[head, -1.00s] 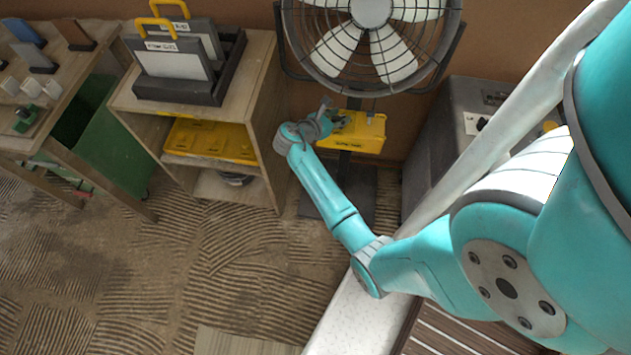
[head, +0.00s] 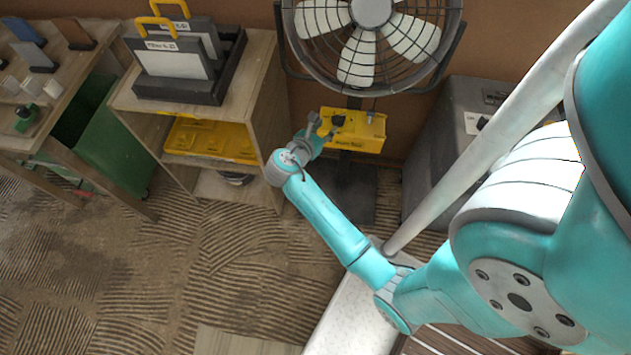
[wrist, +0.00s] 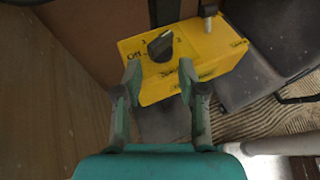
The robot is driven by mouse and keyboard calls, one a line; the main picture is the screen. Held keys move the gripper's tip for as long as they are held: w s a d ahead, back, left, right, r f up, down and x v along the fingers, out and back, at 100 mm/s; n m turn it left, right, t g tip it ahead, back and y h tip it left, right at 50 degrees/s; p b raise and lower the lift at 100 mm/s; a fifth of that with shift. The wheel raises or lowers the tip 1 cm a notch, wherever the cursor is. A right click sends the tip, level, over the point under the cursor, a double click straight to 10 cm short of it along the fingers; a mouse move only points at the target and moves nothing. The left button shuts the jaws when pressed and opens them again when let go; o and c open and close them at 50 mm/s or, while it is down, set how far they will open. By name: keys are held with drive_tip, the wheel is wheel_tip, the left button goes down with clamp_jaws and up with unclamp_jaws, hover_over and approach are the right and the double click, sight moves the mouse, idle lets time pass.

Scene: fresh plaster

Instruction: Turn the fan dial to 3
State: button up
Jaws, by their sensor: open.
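The fan dial is a black knob (wrist: 160,46) on top of a yellow control box (wrist: 215,50). The wrist view shows "Off" left of the knob and small marks around its far side. A pale line on the knob points to the upper right. My gripper (wrist: 160,70) is open and empty, its two fingers apart on the near side of the knob, not around it. In the head view my gripper (head: 316,128) is at the left of the yellow box (head: 362,132), and the knob (head: 338,120) shows beside it. The caged fan (head: 372,40) stands above the box.
A small metal post (wrist: 209,14) rises from the box right of the knob. A wooden shelf (head: 262,120) with cased filters stands left of the fan. A grey cabinet (head: 440,145) stands to the right. Ridged floor (head: 200,270) lies open in front.

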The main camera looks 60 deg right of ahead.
drive_tip(key=s+a+f+m+t+y, duration=0.3)
drive_tip(key=s+a+t, duration=0.1)
drive_tip(key=a, duration=0.5)
drive_tip(key=s+a+f+m+t+y, duration=0.2)
drive_tip(key=s+a+f+t+y, duration=0.1)
drive_tip(key=a, duration=0.7)
drive_tip(key=shift+s+a+f+m+t+y, duration=0.2)
drive_tip(key=shift+s+f+m+t+y, duration=0.3)
drive_tip(key=shift+s+t, duration=0.4)
drive_tip(key=shift+r, duration=0.15)
drive_tip(key=s+a+r+m+t+y, duration=0.3)
drive_tip(key=s+a+r+m+y, duration=0.15)
drive_tip(key=s+a+r, duration=0.45)
drive_tip(key=s+a+r+m+t+y, duration=0.1)
drive_tip(key=s+a+r+m, duration=0.1)
drive_tip(key=r, duration=0.3)
drive_tip(key=s+a+r+m+t+y, duration=0.1)
drive_tip(key=s+r+m+t, duration=0.1)
drive_tip(key=s+r+m, duration=0.2)
wheel_tip(320, 180, up, 2)
drive_tip(key=shift+s+a+m, duration=0.2)
drive_tip(key=shift+a+m, duration=0.2)
drive_tip(key=shift+m, duration=0.35)
